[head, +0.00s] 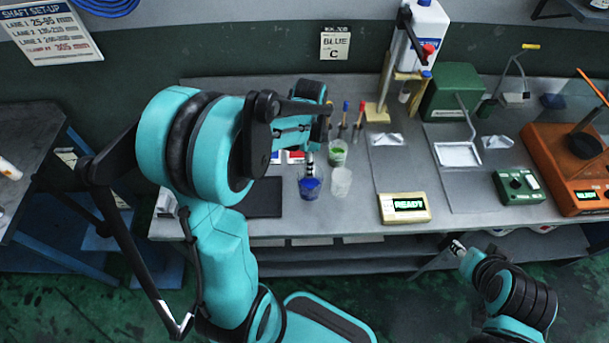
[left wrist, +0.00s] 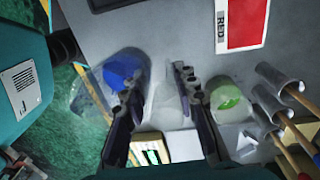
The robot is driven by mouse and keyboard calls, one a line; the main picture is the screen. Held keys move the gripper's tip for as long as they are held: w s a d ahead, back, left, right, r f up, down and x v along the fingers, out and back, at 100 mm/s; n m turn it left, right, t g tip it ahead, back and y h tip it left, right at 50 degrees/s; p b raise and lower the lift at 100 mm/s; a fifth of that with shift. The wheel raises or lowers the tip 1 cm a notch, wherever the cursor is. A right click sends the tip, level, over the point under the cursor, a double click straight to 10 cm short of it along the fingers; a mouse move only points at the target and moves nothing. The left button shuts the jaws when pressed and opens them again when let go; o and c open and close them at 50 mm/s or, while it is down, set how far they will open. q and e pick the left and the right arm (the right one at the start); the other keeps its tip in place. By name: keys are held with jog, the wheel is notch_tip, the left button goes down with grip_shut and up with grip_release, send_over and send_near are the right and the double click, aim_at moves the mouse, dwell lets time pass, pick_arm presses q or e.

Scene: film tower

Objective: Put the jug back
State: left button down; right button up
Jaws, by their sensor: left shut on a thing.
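A clear, frosted jug (head: 341,183) is at the front middle of the bench, between a jug with blue contents (head: 310,187) and one with green contents (head: 338,153). My left gripper (head: 313,158) reaches down among them. In the left wrist view its fingers (left wrist: 160,92) are apart, with the pale clear jug (left wrist: 165,112) between them, and it is shut on that jug. The blue jug (left wrist: 123,72) is beside one finger, the green jug (left wrist: 230,100) beside the other. Whether the clear jug touches the bench is unclear. My right gripper (head: 457,247) is low before the bench; its jaws are too small to read.
A cream box reading READY (head: 404,208) stands at the bench's front edge. Several tools in holders (head: 347,125) stand close behind the jugs. A white bottle on a stand (head: 425,35), a green device (head: 455,92) and an orange machine (head: 570,165) are farther right.

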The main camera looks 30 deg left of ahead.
aim_at(310, 181)
pick_arm(q)
jog(key=f, duration=0.2)
jog(key=a+f+b, duration=0.1)
jog(key=f, duration=0.2)
jog(key=shift+s+a+b, duration=0.1)
jog(key=shift+b, duration=0.2)
jog(key=shift+r, duration=0.1)
jog(key=c, duration=1.2)
grip_release()
